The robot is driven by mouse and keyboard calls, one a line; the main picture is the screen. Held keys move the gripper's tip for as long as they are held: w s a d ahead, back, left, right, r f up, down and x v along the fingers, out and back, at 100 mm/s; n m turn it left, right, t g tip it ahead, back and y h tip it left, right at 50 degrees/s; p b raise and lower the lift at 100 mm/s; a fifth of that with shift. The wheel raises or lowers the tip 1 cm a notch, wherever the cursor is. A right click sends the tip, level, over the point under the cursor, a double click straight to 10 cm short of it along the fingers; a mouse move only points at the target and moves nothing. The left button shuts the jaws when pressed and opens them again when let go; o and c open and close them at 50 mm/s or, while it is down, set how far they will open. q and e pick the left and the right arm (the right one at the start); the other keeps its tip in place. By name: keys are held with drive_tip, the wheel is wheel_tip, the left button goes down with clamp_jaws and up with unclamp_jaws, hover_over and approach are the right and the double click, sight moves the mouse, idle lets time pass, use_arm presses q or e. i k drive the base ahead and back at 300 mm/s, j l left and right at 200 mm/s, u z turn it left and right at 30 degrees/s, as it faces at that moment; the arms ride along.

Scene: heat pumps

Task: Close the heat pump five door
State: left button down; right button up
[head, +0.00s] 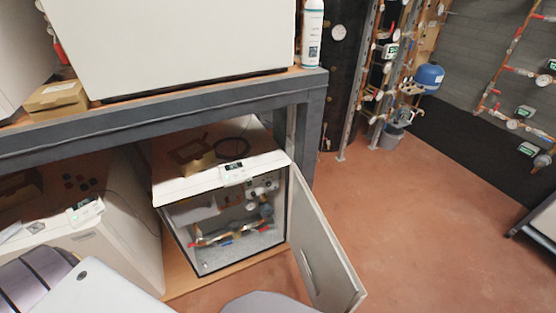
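A white heat pump (183,190) stands on the lower level of a grey frame. Its front is open, showing pipes and red and blue fittings (225,237) inside. Its door (322,250) is hinged at the right side of the opening and stands swung wide, out to the right and toward me. The door's handle (306,264) is on the side facing left. I cannot tell from the picture whether this unit is number five. Neither gripper shows; only parts of my own body appear along the bottom edge, apart from the door.
Another white unit (120,235) stands closed to the left. Reddish floor (420,220) is free to the right of the door.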

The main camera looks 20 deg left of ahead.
sight(338, 288)
drive_tip(key=l+u, duration=0.25)
drive_tip(key=l, duration=0.15)
drive_tip(key=k+l+u, duration=0.1)
drive_tip(key=l+u, duration=0.15)
drive_tip(key=k+l+u, duration=0.2)
drive_tip(key=l, duration=0.25)
drive_tip(key=l+u, duration=0.6)
drive_tip(key=l, duration=0.2)
drive_tip(key=l+u, duration=0.4)
drive_tip(key=l, duration=0.2)
drive_tip(key=i+l+u, duration=0.2)
drive_tip(key=l, duration=0.15)
drive_tip(key=i+l+u, duration=0.1)
drive_tip(key=l+u, duration=0.15)
drive_tip(key=l, duration=0.1)
